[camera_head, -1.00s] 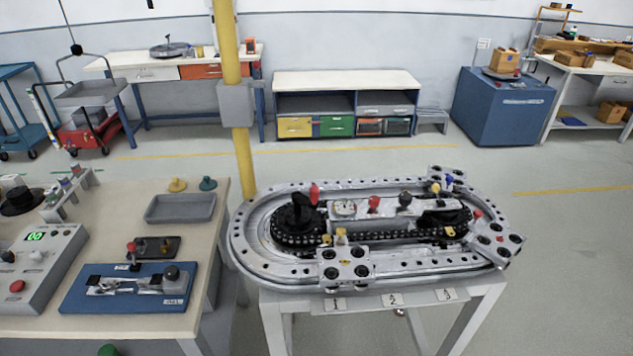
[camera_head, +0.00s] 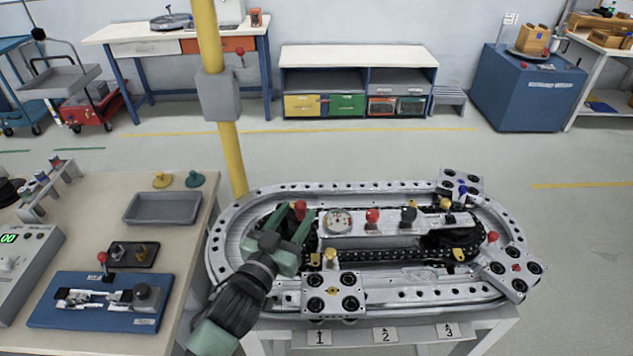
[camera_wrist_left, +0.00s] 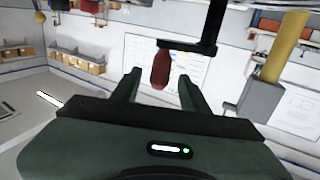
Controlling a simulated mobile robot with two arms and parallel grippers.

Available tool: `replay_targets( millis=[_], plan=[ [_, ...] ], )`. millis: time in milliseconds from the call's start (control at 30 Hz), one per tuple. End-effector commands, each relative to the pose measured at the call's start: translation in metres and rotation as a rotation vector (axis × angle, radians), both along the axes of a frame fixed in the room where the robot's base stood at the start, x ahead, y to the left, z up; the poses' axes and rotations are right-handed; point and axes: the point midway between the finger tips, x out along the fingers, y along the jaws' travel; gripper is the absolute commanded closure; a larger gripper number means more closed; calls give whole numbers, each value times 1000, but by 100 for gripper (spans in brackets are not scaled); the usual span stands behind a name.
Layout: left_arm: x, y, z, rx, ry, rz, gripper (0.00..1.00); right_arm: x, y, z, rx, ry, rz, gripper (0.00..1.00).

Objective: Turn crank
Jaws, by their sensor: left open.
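The ring track (camera_head: 225,270) stands on a pale table, with a black chain drive inside its oval. The crank's red handle (camera_head: 299,208) shows at the oval's left end, right by my left gripper (camera_head: 287,220). The gripper's green fingers are open, and its body and arm hide most of the crank wheel. In the left wrist view the red handle (camera_wrist_left: 160,70) hangs from a black crank arm (camera_wrist_left: 212,28). It appears between the two open fingertips (camera_wrist_left: 158,80); I cannot tell whether either touches it. My right gripper is not in view.
A carriage plate (camera_head: 333,293) sits on the near rail, with others at the right end. A centre bar holds a gauge (camera_head: 338,221) and a red knob (camera_head: 372,216). A side bench (camera_head: 85,215) with a blue fixture and tray is at left, beside a yellow post (camera_head: 232,160).

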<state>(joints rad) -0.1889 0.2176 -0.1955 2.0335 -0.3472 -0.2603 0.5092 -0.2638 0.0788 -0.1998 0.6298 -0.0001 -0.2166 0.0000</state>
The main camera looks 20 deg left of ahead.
Motion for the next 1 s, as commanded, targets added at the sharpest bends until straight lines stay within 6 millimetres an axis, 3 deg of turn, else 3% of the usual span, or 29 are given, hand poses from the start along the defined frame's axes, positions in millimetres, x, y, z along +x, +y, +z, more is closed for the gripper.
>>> replay_targets(
  millis=[300,367,467,700,833,867,1000],
  plan=[
    [48,-7,3,0,-2,0,55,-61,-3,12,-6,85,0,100],
    [56,-8,2,0,0,1,55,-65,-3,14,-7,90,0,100],
    [66,-10,1,-1,1,1,55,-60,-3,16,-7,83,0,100],
    [73,-11,-1,0,2,0,55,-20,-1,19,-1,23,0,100],
    [73,-11,-1,0,2,0,55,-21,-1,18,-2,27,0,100],
    [73,-11,-1,0,2,0,61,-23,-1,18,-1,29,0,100],
    [73,-11,-1,0,2,1,100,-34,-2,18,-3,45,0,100]
  ],
)
